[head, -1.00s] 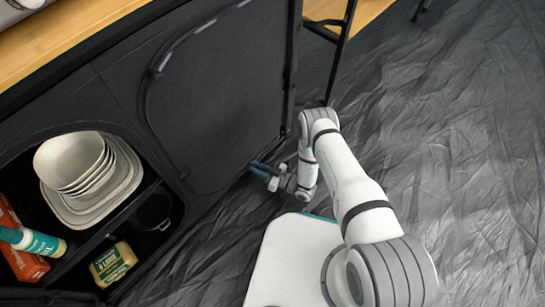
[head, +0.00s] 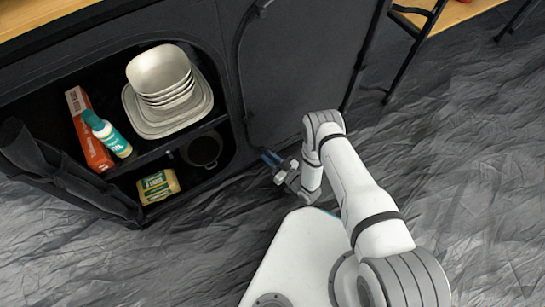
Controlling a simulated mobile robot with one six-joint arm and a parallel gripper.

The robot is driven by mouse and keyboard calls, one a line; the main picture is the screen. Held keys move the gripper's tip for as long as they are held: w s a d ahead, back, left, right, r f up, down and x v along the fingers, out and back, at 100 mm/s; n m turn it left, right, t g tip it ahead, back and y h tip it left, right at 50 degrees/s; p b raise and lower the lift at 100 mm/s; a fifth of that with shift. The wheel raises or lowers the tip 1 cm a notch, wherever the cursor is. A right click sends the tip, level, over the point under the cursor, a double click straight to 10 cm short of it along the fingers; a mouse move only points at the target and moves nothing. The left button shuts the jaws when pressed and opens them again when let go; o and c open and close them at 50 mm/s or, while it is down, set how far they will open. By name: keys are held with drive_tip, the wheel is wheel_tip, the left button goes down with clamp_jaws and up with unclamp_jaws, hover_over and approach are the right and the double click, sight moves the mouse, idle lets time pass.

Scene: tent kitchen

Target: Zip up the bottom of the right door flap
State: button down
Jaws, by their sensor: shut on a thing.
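The right door flap (head: 300,65) is a dark fabric panel on the front of the black kitchen unit, right of the open compartment. A dark curved zip line (head: 238,55) runs down its left side. My gripper (head: 270,158) is low at the flap's bottom left, its blue-tipped fingers against the fabric near the lower edge. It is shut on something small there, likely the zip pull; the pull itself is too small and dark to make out.
The open left compartment holds stacked bowls and plates (head: 165,90), a red box (head: 88,130), a teal bottle (head: 108,135), a yellow package (head: 158,186) and a dark pot (head: 202,150). A rolled flap (head: 60,170) hangs at the left. Crinkled grey floor (head: 470,190) is open at right.

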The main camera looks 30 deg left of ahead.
drive_tip(key=shift+s+a, duration=0.15)
drive_tip(key=shift+s, duration=0.2)
drive_tip(key=c, duration=1.6)
unclamp_jaws()
drive_tip(key=shift+o, duration=1.4)
drive_tip(key=shift+w, duration=0.15)
drive_tip(key=shift+d, duration=0.2)
drive_tip(key=p+v, duration=0.1)
drive_tip(key=v, duration=0.6)
drive_tip(key=shift+d+p, duration=0.35)
drive_tip(key=shift+d, duration=0.05)
